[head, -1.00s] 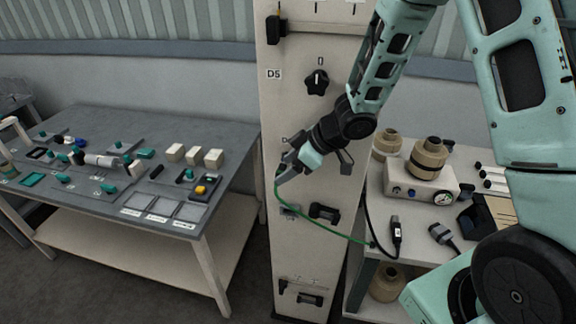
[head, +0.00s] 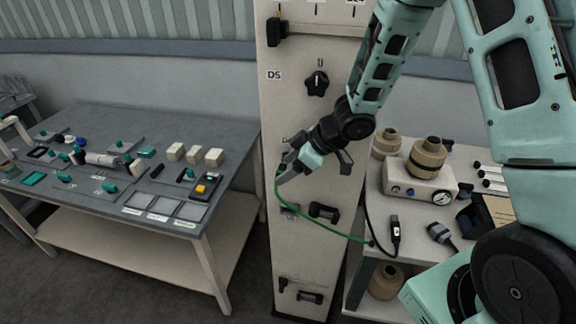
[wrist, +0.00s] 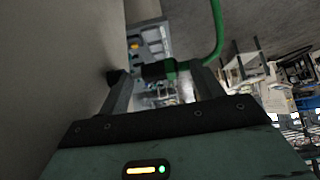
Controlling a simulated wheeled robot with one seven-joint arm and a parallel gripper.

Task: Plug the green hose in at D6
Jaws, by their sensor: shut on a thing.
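The green hose (head: 322,228) hangs from my gripper (head: 284,171) in a curve down to the right-hand bench. In the wrist view the hose (wrist: 219,35) bends down to a dark plug end (wrist: 158,71), which sits between the fingers of my gripper (wrist: 160,85). My gripper is shut on that hose end at the left part of the pale upright panel (head: 302,250). A dark fitting (wrist: 114,77) on the panel face shows just left of the plug end in the wrist view. The D6 label cannot be read; my gripper and wrist cover that part. I cannot tell whether plug and fitting touch.
The panel carries a D5 label (head: 274,75), a black knob (head: 317,83) and a black handle (head: 324,212) below my gripper. A grey table (head: 100,150) with small parts stands left. The right bench holds a gauge box (head: 420,184) and a black cable plug (head: 395,232).

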